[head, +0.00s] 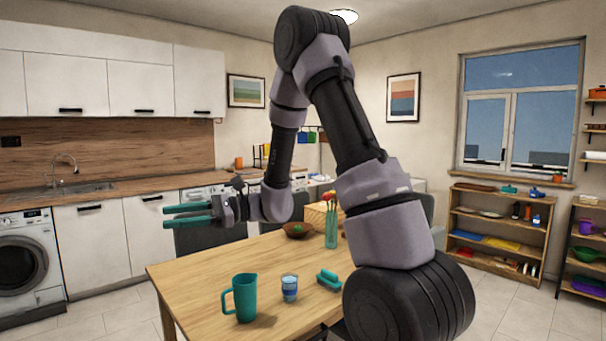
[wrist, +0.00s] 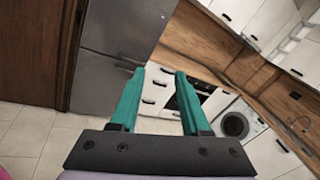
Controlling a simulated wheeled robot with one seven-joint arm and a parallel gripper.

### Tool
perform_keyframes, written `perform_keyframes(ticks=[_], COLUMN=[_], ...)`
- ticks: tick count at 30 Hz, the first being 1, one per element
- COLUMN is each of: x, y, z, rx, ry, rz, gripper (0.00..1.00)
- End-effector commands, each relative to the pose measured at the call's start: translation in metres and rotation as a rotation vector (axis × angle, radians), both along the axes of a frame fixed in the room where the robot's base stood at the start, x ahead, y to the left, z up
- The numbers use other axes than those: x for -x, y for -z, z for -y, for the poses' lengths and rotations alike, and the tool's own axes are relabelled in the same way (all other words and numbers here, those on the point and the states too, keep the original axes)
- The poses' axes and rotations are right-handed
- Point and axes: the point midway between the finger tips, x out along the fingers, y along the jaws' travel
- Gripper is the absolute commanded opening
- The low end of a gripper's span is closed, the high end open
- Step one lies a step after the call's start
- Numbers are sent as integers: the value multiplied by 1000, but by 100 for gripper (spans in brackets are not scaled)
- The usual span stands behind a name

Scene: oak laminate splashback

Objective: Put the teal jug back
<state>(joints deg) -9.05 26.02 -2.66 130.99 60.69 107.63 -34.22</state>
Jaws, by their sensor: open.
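The teal jug (head: 245,297) stands upright on the wooden table (head: 190,279), near its front edge, with its handle to the left. My gripper (head: 188,214) is in the air above and to the left of the jug, clear of the table. Its two teal fingers are apart and nothing is between them. In the wrist view my gripper (wrist: 157,100) is open and faces the kitchen units, with the jug out of that view.
On the table, a blue-and-white cup (head: 289,288) and a teal object (head: 328,280) stand right of the jug. A green glass vase (head: 331,232) and brown bowl (head: 298,230) are farther back. A wooden shelf (head: 497,232) stands under the window. My arm hides part of the table.

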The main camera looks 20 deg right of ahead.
Motion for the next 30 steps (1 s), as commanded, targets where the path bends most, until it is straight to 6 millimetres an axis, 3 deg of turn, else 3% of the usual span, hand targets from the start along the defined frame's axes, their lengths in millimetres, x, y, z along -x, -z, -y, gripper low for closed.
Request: perform_keyframes(ticks=[1, 3, 8, 12, 17, 24, 30], x=[19, 45, 94, 124, 143, 154, 157], y=[-17, -29, -43, -48, -57, -86, -104], z=[6, 15, 48, 88, 140, 210, 234], rx=[59, 155, 404, 647, 942, 1323, 1465], ry=[-51, -121, -230, -271, -255, -153, -95], rz=[66, 144, 341, 525, 745, 1033, 1140], gripper=[46, 46, 46, 46, 46, 46, 46])
